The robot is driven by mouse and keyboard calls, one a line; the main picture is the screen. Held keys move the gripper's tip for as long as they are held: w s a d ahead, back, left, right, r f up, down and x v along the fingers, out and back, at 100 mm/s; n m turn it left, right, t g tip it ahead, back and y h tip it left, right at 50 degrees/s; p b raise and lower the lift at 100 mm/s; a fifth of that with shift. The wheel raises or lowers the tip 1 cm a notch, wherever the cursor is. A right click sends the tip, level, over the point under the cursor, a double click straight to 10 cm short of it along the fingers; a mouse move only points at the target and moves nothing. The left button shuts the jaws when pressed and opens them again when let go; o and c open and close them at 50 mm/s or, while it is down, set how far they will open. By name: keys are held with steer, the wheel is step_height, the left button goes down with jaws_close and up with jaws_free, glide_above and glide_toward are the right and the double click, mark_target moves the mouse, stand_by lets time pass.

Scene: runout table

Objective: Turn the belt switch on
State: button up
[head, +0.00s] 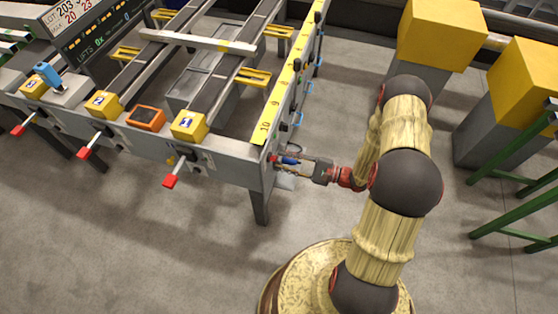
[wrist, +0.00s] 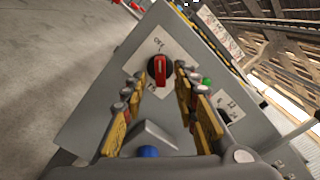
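The belt switch (wrist: 160,70) is a red rotary handle on a dark round base, on a white label on a grey panel (wrist: 95,110). In the wrist view the handle stands nearly vertical. The label reads OFF above it; lettering below right is partly hidden by a finger. My gripper (wrist: 159,82) is open, its yellow-padded fingers on either side of the handle, with visible gaps. I cannot tell how far the tips are from the panel. In the head view my gripper (head: 284,163) is at the near right corner of the runout table (head: 230,163), where the switch is too small to read.
A green button (wrist: 208,82) sits right of the switch, partly behind a finger. A blue part (wrist: 148,152) shows low between the fingers. Red-ended levers (head: 171,181) stick out from the table's front. Yellow-topped blocks (head: 440,35) and green rails (head: 515,205) stand right. Floor in front is clear.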

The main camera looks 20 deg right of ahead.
steer(key=shift+x, duration=1.15)
steer(key=shift+c, duration=1.1)
jaws_close()
